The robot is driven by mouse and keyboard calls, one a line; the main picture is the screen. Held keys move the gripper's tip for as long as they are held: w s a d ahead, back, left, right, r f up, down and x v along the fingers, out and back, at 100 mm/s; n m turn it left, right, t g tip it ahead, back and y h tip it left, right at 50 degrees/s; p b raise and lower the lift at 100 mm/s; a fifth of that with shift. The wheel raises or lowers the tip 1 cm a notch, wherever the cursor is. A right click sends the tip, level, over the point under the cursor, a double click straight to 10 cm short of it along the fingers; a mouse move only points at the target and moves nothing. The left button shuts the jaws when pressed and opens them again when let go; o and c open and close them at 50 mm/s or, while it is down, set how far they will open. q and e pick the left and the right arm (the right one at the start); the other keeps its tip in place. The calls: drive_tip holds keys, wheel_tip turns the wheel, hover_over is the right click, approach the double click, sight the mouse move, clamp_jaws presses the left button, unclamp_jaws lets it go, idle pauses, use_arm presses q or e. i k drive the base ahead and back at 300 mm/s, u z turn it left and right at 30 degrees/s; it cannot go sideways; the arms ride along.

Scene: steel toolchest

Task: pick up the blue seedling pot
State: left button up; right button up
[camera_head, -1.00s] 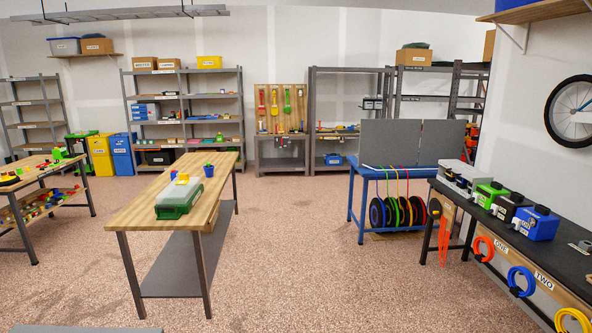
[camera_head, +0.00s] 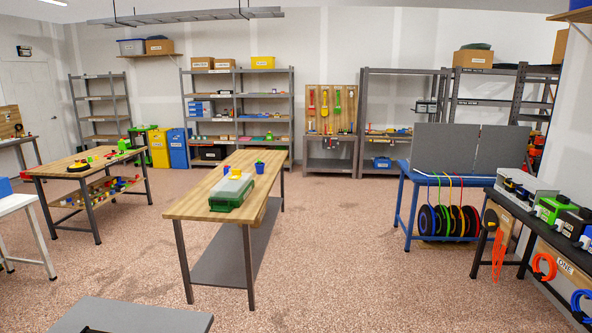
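The blue seedling pot (camera_head: 260,167) stands upright near the far end of the wooden workbench (camera_head: 188,206), with something green showing in its top. A green case with a clear lid (camera_head: 231,193) sits on the same bench, nearer to me. Small red and yellow items (camera_head: 231,172) show just behind the case. The pot is well away from me across the floor. Neither of my grippers shows in the head view.
A grey surface (camera_head: 140,316) is close at the bottom. A second wooden table (camera_head: 82,172) stands left, a blue table with cable reels (camera_head: 405,168) right, and a black bench (camera_head: 530,228) far right. Open floor lies between the workbench and the blue table.

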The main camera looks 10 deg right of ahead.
sight(260, 166)
drive_tip(key=u, duration=0.6)
drive_tip(key=k, duration=0.7)
drive_tip(key=z, duration=0.75)
drive_tip(key=k, duration=0.45)
drive_tip(key=z, duration=0.8)
drive_tip(key=i, duration=3.95)
drive_tip(key=u, duration=0.05)
drive_tip(key=i, duration=1.95)
drive_tip(key=u, duration=0.15)
